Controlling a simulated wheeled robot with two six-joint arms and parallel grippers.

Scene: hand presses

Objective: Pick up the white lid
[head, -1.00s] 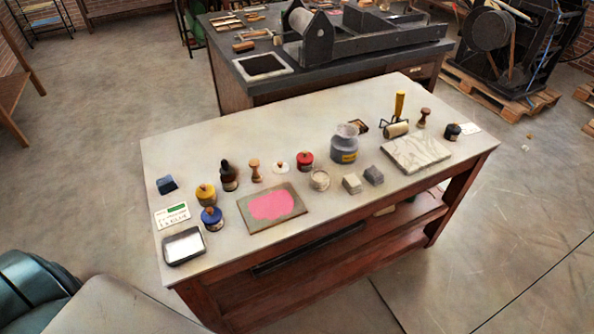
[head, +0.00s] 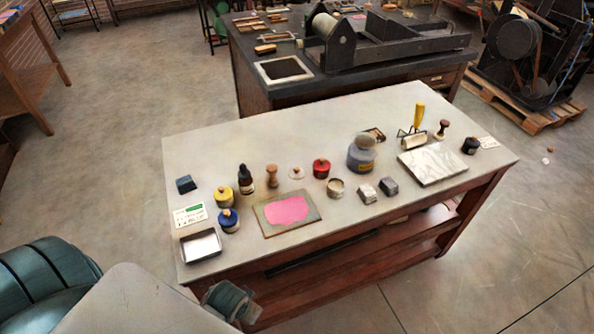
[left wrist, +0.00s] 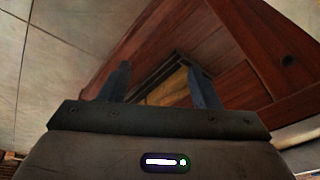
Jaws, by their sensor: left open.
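The white lid (head: 296,173) is a small flat disc with a brownish knob. It lies on the pale tabletop in the head view, between a wooden-handled stamp (head: 272,176) and a red-lidded jar (head: 321,168). My left gripper (left wrist: 160,82) shows in the left wrist view with its two dark fingers apart and nothing between them. It faces the reddish wooden frame of a table, away from the lid, which is not in that view. My right gripper is in neither view.
Near the lid stand a dark dropper bottle (head: 245,179), a pink-inked slab (head: 287,211) and an open round tin (head: 336,188). A grey jug (head: 362,153) and a marble slab (head: 432,163) are further right. The tabletop (head: 250,140) behind the lid is clear.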

